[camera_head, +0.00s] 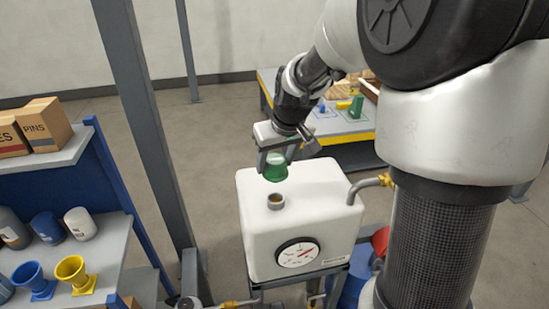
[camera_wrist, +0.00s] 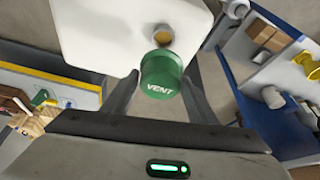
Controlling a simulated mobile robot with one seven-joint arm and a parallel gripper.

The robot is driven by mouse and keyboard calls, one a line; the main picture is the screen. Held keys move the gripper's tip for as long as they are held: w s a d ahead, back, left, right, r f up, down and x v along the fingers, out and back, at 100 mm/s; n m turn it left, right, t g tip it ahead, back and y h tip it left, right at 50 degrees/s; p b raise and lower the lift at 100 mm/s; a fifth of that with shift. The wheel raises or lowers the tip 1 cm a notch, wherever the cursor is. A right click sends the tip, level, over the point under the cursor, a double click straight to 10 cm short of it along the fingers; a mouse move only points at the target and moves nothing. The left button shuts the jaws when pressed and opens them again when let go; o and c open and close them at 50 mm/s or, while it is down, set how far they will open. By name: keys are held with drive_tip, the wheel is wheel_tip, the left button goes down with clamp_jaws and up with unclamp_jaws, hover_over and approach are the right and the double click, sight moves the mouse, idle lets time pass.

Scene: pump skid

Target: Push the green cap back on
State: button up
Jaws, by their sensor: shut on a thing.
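The green cap (camera_head: 275,172) is held between the fingers of my gripper (camera_head: 275,160), above and slightly behind the open filler neck of the white tank. The wrist view shows the cap (camera_wrist: 160,76) from above, marked VENT, between both fingers of my gripper (camera_wrist: 158,85). The white tank (camera_head: 315,215) has a short brownish neck (camera_head: 276,201) on its top, uncovered. The cap is apart from the neck.
A round gauge (camera_head: 297,252) is on the tank's front. A pipe (camera_head: 368,185) with a yellow fitting leaves its right side. A grey post (camera_head: 150,120) stands left, near a blue shelf (camera_head: 105,165) with boxes, bottles and funnels. A workbench (camera_head: 345,128) is behind.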

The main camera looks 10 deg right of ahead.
sight(276, 177)
drive_tip(key=shift+f+b, duration=1.75)
drive_tip(key=shift+f, duration=0.9)
drive_tip(key=shift+f+b, duration=1.6)
drive_tip(key=shift+f, duration=0.2)
drive_tip(key=shift+d, duration=0.1)
drive_tip(key=o, duration=1.4)
drive_tip(key=shift+r, duration=0.1)
drive_tip(key=shift+c, duration=0.2)
drive_tip(key=p+v, duration=0.2)
drive_tip(key=v, duration=1.5)
drive_tip(key=shift+r, duration=0.25)
